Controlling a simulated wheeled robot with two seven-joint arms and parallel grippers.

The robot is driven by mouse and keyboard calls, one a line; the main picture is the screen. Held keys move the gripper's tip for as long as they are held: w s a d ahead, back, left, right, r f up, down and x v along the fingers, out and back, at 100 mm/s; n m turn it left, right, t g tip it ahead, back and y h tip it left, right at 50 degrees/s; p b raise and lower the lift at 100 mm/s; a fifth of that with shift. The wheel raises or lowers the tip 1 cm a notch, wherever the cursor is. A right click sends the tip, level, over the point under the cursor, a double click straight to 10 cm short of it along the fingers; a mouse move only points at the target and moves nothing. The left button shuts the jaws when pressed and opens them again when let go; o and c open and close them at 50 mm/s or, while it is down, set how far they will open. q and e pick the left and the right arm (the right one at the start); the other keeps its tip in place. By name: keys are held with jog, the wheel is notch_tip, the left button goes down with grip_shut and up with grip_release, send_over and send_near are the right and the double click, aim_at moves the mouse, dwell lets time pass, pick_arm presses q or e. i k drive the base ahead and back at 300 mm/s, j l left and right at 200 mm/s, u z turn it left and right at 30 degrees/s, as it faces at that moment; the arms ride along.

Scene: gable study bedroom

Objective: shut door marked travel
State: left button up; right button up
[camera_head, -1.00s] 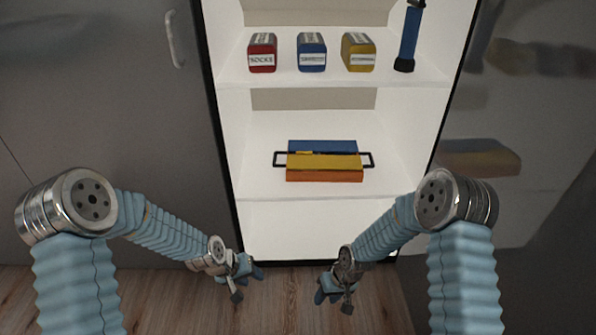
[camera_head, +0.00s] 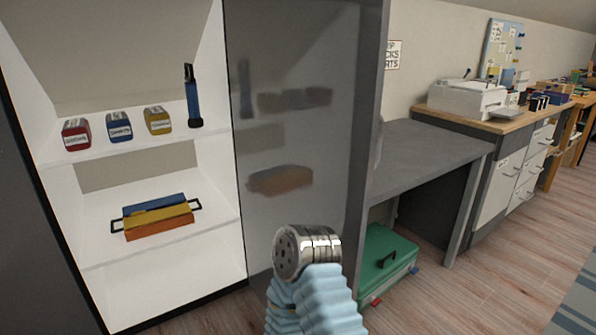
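The open cabinet door (camera_head: 305,160) is a grey glossy panel at the right of the white-shelved cabinet (camera_head: 185,150). It stands swung out, and its inner face mirrors the shelf contents. No travel marking is readable on the face I see. My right arm's elbow is in front of the door's lower part in the head view, and whether it touches the door cannot be told. Neither gripper is in the frame.
The shelves hold red (camera_head: 76,135), blue (camera_head: 119,127) and yellow (camera_head: 158,121) tins, a blue flashlight (camera_head: 192,100) and a multicoloured case (camera_head: 155,217). A grey desk (camera_head: 430,150) and green suitcase (camera_head: 388,262) stand right of the door. Open wooden floor (camera_head: 470,285) lies at the right.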

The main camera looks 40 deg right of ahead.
aim_at(307, 78)
jog(key=k+l, duration=0.1)
jog(key=l, duration=0.3)
jog(key=k+l+u, duration=0.15)
jog(key=l, duration=0.2)
jog(key=k+l, duration=0.1)
jog(key=l, duration=0.3)
jog(key=k+l+u, duration=0.1)
jog(key=l, duration=1.1)
jog(key=k+l+u, duration=0.15)
jog(key=l, duration=0.7)
